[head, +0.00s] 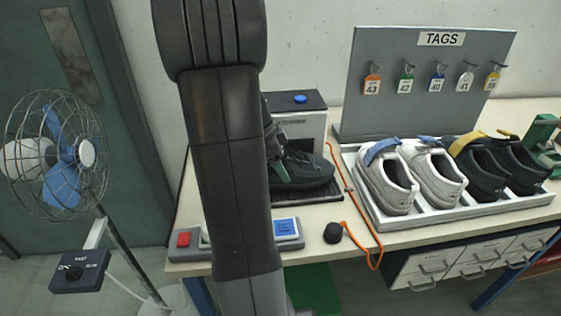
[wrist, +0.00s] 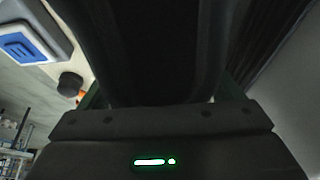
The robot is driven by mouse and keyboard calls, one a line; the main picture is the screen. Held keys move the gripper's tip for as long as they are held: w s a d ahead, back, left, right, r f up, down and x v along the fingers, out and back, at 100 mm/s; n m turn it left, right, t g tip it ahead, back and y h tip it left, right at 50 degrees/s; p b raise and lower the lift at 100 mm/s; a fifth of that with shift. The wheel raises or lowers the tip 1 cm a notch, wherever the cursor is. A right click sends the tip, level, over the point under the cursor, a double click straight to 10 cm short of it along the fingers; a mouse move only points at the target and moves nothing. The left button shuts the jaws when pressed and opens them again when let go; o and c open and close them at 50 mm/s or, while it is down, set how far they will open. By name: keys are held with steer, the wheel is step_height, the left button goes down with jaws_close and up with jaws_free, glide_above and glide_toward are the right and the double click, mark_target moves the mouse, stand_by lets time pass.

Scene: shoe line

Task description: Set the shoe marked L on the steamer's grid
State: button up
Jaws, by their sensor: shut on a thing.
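A dark shoe (head: 305,172) is at the steamer (head: 308,122), over its black grid (head: 318,192), toe to the right. I cannot tell whether its sole touches the grid. My arm hides its left end, and no L mark is readable on it. In the wrist view the dark shoe (wrist: 160,45) fills the space ahead of my gripper (wrist: 160,92), which is shut on it. In the head view the gripper is mostly hidden behind my arm.
A white tray (head: 367,213) right of the steamer holds two white shoes and two black shoes. A TAGS board (head: 420,95) stands behind it. A red button (head: 183,239), blue switch (head: 287,228), black knob (head: 333,232) and orange cord (head: 356,205) lie in front. A fan (head: 58,155) stands left.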

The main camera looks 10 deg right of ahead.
steer(key=o, duration=1.1)
steer(key=v, duration=1.4)
steer(key=shift+f, duration=0.1)
steer(key=x, duration=1.4)
steer(key=shift+s, duration=0.1)
step_height(320, 180, up, 2)
steer(key=shift+r+p, duration=0.1)
steer(key=shift+p, duration=1)
steer(key=shift+r+p, duration=0.6)
